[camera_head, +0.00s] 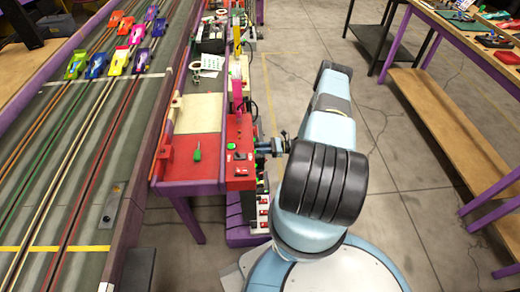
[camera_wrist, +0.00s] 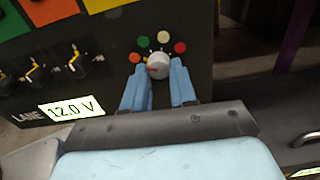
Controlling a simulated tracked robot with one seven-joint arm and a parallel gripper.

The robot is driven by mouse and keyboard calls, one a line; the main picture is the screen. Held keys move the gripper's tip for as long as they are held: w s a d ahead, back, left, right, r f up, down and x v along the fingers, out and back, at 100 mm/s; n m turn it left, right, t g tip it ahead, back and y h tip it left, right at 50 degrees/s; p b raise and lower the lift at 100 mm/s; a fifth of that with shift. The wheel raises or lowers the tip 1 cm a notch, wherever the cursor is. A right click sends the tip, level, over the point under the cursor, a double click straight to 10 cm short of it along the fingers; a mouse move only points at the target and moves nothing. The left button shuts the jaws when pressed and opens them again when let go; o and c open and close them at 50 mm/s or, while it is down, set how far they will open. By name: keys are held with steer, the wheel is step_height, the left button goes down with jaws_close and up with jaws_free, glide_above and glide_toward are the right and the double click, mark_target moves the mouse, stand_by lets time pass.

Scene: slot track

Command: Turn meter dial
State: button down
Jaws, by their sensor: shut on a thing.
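The meter dial (camera_wrist: 158,68) is a round pale grey knob on a black panel face (camera_wrist: 112,42) in the wrist view. A lit display (camera_wrist: 73,107) reads 12.0 V beside the word LANE. In the head view my gripper (camera_head: 268,147) reaches the right side of the red-topped bench unit; the dial is hidden there.
A purple-framed table (camera_head: 450,130) stands right; floor between is open.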

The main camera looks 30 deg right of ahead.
steer(key=m, duration=2.6)
steer(key=shift+r, duration=0.35)
steer(key=shift+m, duration=0.4)
steer(key=c, duration=0.9)
jaws_free()
steer(key=shift+s, duration=0.1)
steer(key=shift+c, duration=0.2)
steer(key=v, duration=1.3)
steer(key=shift+d, duration=0.35)
